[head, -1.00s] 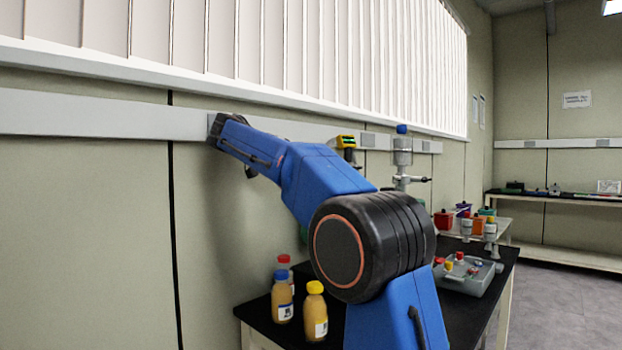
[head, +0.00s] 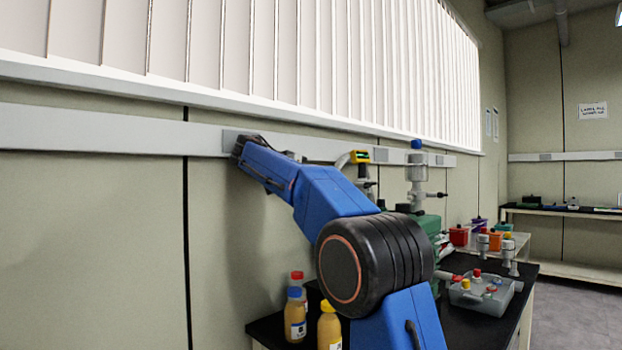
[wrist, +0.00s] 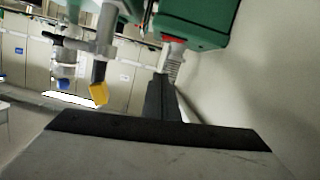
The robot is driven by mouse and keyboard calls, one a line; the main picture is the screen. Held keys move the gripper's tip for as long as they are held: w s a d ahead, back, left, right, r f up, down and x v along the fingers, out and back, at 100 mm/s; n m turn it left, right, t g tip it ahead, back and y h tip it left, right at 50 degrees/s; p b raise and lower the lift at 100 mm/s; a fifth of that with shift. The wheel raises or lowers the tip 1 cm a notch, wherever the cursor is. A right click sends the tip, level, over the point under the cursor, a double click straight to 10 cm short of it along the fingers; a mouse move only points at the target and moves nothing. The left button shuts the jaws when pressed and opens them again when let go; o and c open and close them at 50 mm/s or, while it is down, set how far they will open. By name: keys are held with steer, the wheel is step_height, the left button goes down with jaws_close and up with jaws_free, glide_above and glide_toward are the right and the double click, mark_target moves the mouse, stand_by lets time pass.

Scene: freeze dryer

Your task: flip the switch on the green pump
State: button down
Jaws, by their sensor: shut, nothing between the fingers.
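The green pump (head: 429,226) stands on the black bench in the head view, mostly hidden behind my arm's black joint. In the wrist view its green body (wrist: 195,18) fills the top middle. A small red part (wrist: 173,40) shows at its edge, above a grey ribbed piece; I cannot tell for sure whether it is the switch. My gripper (wrist: 160,82) is shut and empty, its dark fingers pointing toward the ribbed piece just below the pump in the picture. I cannot tell whether they touch. The head view does not show the fingers.
Bottles with coloured caps (head: 295,318) stand at the bench's near left. A grey tub (head: 482,295) with small items is at the right. A metal valve with a blue top (head: 417,165) rises near the pump. A yellow-handled valve (wrist: 99,93) is left of my fingers.

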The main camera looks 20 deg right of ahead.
steer(key=x, duration=0.6)
step_height(320, 180, down, 3)
steer(key=shift+s+d+r, duration=0.1)
steer(key=shift+s+r, duration=0.05)
steer(key=shift+r, duration=0.1)
steer(key=shift+f, duration=0.75)
